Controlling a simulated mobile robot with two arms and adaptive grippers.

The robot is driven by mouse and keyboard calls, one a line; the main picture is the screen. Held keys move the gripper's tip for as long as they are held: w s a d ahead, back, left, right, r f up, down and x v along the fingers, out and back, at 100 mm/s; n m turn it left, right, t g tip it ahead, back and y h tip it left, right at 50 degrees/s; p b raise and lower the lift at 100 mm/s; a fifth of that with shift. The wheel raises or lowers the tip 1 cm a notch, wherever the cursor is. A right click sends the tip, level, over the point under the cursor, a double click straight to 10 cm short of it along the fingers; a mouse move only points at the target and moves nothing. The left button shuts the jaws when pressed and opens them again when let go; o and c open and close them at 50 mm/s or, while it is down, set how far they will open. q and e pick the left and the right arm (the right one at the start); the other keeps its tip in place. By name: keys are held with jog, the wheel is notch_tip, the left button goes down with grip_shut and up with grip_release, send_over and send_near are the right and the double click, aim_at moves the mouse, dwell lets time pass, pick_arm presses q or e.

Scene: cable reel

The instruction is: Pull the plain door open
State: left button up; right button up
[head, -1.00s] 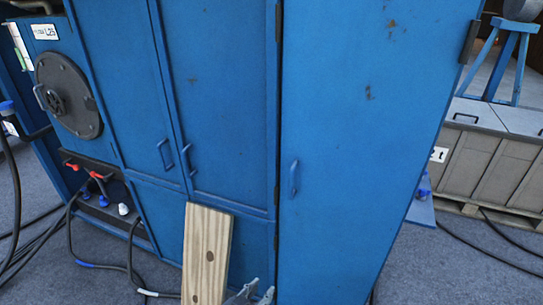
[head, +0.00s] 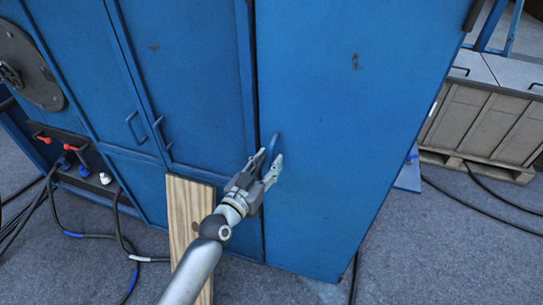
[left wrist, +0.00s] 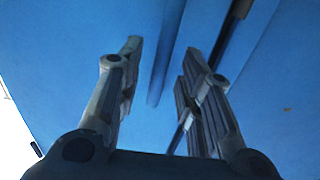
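The plain door (head: 345,120) is the tall flat blue panel on the right of the blue cabinet, and it looks shut. Its small blue vertical handle (head: 273,143) is near the door's left edge, partly hidden by my gripper. My left gripper (head: 270,155) is at the handle with its fingers apart. In the left wrist view, the handle (left wrist: 166,60) shows as a blue bar between the open fingers (left wrist: 162,48), with gaps on both sides. My right gripper is in neither view.
A wooden board (head: 190,210) leans against the cabinet behind my left arm. Black cables (head: 122,225) lie on the floor at left. A crate on a pallet (head: 470,120) stands at right. The grey floor before the door is mostly clear.

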pick_arm(q)
jog(key=shift+x, duration=1.1)
jog(key=shift+c, duration=0.4)
grip_shut()
